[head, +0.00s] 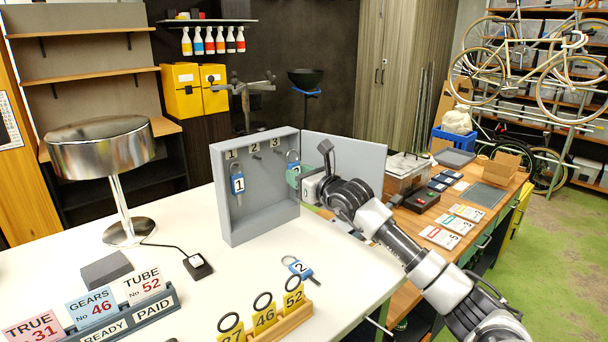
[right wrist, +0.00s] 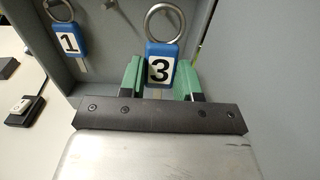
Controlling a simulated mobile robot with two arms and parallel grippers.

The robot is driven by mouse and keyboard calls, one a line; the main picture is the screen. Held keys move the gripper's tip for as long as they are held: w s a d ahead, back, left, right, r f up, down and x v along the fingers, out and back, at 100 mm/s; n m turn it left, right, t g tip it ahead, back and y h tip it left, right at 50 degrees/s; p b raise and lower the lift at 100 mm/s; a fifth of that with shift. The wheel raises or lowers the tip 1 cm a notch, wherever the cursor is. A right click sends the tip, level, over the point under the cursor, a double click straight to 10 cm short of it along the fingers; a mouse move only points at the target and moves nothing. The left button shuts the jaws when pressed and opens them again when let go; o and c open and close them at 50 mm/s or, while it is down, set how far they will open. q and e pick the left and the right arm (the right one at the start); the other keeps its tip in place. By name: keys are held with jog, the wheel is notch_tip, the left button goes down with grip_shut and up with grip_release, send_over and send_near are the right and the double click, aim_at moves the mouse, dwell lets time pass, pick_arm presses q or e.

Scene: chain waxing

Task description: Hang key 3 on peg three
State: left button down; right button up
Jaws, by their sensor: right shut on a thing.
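My right gripper (head: 304,174) is at the right side of the open grey key cabinet (head: 236,202), its green fingers shut on key 3 (head: 294,173). Key 1 (head: 238,184) hangs at peg one, also in the wrist view (right wrist: 68,42). Key 2 (head: 299,268) lies on the white table. My left gripper is out of view.
The cabinet door (head: 350,162) stands open to the right, behind my right arm. A yellow-tag rack (head: 290,322), a metal lamp (head: 118,190) and a card holder (head: 130,318) stand on the table (head: 200,280). Peg two (head: 255,156) is bare.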

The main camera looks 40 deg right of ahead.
jog(key=shift+w+p, duration=0.35)
jog(key=shift+w, duration=0.35)
jog(key=shift+w+a+f+b, duration=0.1)
jog(key=shift+w+f+b, duration=0.15)
jog(key=shift+w, duration=0.4)
jog(key=shift+w+a+f+b, duration=0.1)
jog(key=shift+w+f+b, duration=0.1)
jog(key=shift+w, duration=0.4)
jog(key=shift+w+a+f+b, duration=0.15)
jog(key=shift+w+b, duration=0.1)
jog(key=shift+w, duration=0.4)
jog(key=shift+d, duration=0.1)
jog(key=o, duration=0.5)
